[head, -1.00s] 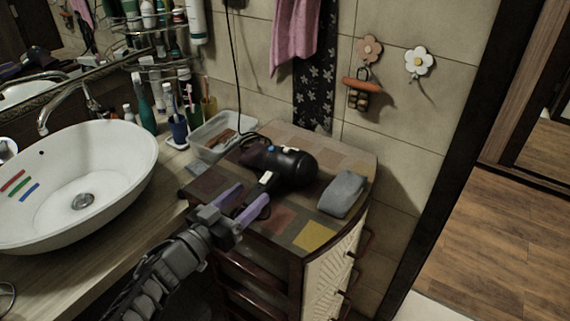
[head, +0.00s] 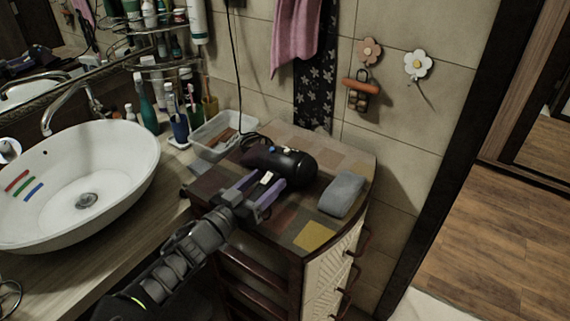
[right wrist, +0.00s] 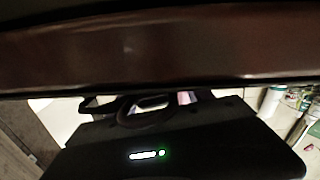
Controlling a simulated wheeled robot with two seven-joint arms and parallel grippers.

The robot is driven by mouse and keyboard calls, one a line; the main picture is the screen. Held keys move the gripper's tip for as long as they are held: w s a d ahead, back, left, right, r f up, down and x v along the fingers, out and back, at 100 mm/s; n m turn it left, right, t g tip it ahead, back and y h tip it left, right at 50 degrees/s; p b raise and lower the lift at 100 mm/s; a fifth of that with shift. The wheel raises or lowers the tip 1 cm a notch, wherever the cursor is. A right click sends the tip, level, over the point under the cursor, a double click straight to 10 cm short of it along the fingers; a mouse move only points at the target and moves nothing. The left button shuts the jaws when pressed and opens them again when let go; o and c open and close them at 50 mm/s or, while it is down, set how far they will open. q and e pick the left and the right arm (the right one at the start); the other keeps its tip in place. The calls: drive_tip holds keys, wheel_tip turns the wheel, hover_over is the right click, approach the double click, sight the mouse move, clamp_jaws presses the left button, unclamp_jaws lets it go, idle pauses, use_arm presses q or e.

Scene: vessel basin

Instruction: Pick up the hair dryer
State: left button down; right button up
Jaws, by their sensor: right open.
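The dark hair dryer (head: 292,167) lies on the patterned top of a small cabinet, with a cord running up the wall behind it. Its handle points toward the front and has a white switch (head: 267,178). My right gripper (head: 264,183) is open at the handle, its two purple fingers reaching on either side of the switch part. Whether the fingers touch the handle cannot be told. In the right wrist view a dark brown glossy surface fills the top, too close to identify. My left gripper is not in view.
A folded grey cloth (head: 343,194) lies right of the dryer on the cabinet top (head: 315,236). A clear tray (head: 212,134) stands behind left, near cups with toothbrushes (head: 180,130). A white basin (head: 75,185) is at left. The tiled wall is behind.

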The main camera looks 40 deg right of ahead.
drive_tip(key=shift+c, duration=0.5)
clamp_jaws()
idle(0.4)
idle(0.4)
